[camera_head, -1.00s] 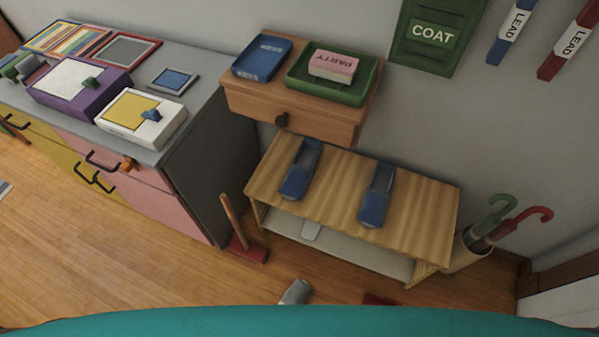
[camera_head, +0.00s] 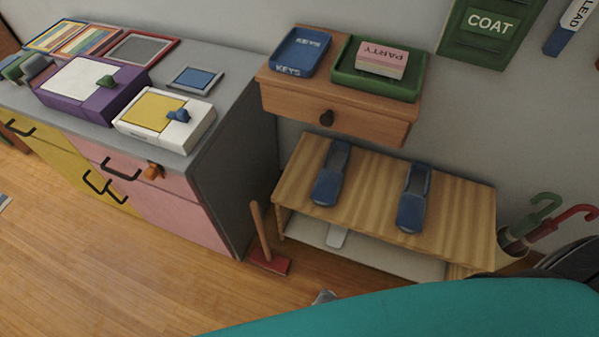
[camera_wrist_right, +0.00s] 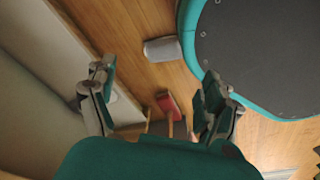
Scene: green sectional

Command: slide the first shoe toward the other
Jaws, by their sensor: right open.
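Two blue shoes lie apart on top of the wooden bench (camera_head: 455,228) in the head view. The left shoe (camera_head: 329,179) lies toward the bench's left end. The right shoe (camera_head: 411,203) lies near the middle of the bench top. Neither gripper shows in the head view, so no gripper is seen touching a shoe. In the right wrist view my right gripper (camera_wrist_right: 158,78) is open, with its two fingers wide apart and nothing between them. No shoe on the bench top can be made out in that view. My left gripper is out of sight.
A drawer shelf (camera_head: 300,104) with a blue keys tray (camera_head: 296,55) and a green tray (camera_head: 345,79) hangs behind the bench. An umbrella stand (camera_head: 513,243) is at its right. A red-based broom (camera_head: 270,262) stands at its left. A grey object (camera_wrist_right: 162,49) lies on the floor.

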